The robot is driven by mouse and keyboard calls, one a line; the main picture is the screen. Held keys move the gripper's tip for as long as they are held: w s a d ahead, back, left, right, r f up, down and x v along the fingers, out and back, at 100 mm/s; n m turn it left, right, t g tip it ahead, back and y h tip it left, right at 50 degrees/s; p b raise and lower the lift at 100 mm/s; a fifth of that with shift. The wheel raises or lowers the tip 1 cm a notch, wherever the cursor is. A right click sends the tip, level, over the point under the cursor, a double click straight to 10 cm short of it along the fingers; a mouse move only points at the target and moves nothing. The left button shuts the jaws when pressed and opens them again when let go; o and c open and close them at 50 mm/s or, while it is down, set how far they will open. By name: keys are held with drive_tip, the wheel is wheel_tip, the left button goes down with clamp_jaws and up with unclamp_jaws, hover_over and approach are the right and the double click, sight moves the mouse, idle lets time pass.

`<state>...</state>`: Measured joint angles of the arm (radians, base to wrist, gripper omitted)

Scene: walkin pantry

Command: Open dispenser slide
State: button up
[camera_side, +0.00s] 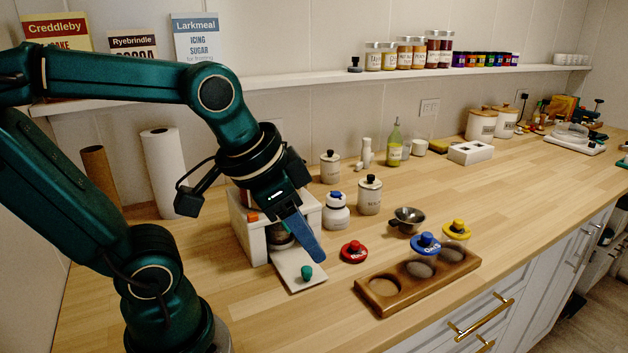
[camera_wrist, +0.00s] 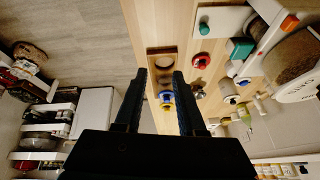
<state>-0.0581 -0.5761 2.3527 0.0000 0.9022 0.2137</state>
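The white dispenser (camera_side: 255,240) stands on the counter below my wrist, partly hidden by my gripper. A flat white slide (camera_side: 297,268) with a green knob (camera_side: 306,272) extends from its front. The green knob also shows at the top of the wrist view (camera_wrist: 204,28), and the dispenser's round brown-filled part (camera_wrist: 290,58) shows at the upper right. My gripper (camera_side: 316,256) points down over the front of the dispenser, near the knob. In the wrist view its two dark fingers (camera_wrist: 159,77) are apart with nothing held between them. Contact with the knob is not visible.
A red-lidded jar (camera_side: 354,252) stands just right of the slide. A wooden tray (camera_side: 372,306) with round wells, blue-lidded (camera_side: 426,243) and yellow-lidded (camera_side: 457,229) jars, and a metal funnel (camera_side: 407,220) are farther right. White canisters (camera_side: 369,196) stand behind. The front-left counter is clear.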

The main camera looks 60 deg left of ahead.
drive_tip(key=w+a+f+g, duration=0.3)
drive_tip(key=w+a+f, duration=0.1)
drive_tip(key=w+a, duration=0.15)
drive_tip(key=n+g, duration=0.2)
hover_over(307, 269)
drive_tip(key=f, duration=0.5)
drive_tip(key=shift+w+d+f, duration=0.1)
drive_tip(key=shift+w, duration=0.1)
drive_tip(key=shift+s+f, duration=0.25)
drive_tip(key=shift+f, duration=2.6)
clamp_jaws()
drive_tip(key=shift+r, duration=0.1)
